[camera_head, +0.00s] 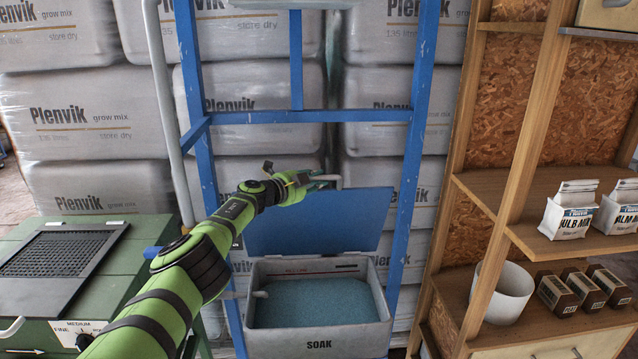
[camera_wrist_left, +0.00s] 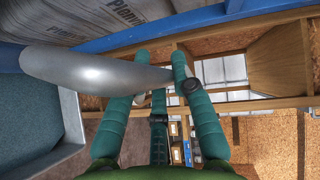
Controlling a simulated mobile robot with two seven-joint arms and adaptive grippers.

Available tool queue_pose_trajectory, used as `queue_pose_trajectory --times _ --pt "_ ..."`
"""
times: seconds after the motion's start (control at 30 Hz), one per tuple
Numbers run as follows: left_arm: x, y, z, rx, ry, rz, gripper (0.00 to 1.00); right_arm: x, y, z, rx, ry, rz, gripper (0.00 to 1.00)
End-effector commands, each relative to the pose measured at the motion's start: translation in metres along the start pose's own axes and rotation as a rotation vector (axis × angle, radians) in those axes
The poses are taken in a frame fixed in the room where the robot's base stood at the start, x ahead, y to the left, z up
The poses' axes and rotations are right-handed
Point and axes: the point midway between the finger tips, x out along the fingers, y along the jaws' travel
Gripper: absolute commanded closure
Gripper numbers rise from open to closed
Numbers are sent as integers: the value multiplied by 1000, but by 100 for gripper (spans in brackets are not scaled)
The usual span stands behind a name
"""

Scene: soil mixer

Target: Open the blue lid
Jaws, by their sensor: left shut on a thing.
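The blue lid (camera_head: 325,222) stands raised at the back of the grey bin marked SOAK (camera_head: 318,343). The bin is open and blue-green contents show inside. My left gripper (camera_head: 326,182) is at the lid's top edge, shut on a pale grey handle. In the left wrist view the handle (camera_wrist_left: 95,70) runs from the blue lid edge at the left to between my green fingers (camera_wrist_left: 155,75). The exact finger contact is partly hidden. My right gripper is not in view.
A blue frame (camera_head: 412,150) surrounds the bin, with stacked Plenvik bags (camera_head: 95,115) behind. A green box with a dark mesh (camera_head: 50,253) stands left. A wooden shelf (camera_head: 500,190) at right holds bags, small boxes and a white pot (camera_head: 503,290).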

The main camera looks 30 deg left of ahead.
Motion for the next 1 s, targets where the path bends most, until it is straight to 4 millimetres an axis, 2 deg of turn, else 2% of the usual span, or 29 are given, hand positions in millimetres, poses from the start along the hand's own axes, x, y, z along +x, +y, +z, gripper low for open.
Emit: queue_pose_trajectory --times 0.03,0.57,0.6,1.0 --pt "1 -5 -2 -11 5 -5 100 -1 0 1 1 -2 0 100" --pt "0 -5 -2 -17 8 0 100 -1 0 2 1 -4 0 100" --pt "0 -5 -2 -17 8 -1 65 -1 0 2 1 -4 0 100" --pt "-1 -3 0 -11 4 4 65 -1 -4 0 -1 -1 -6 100"
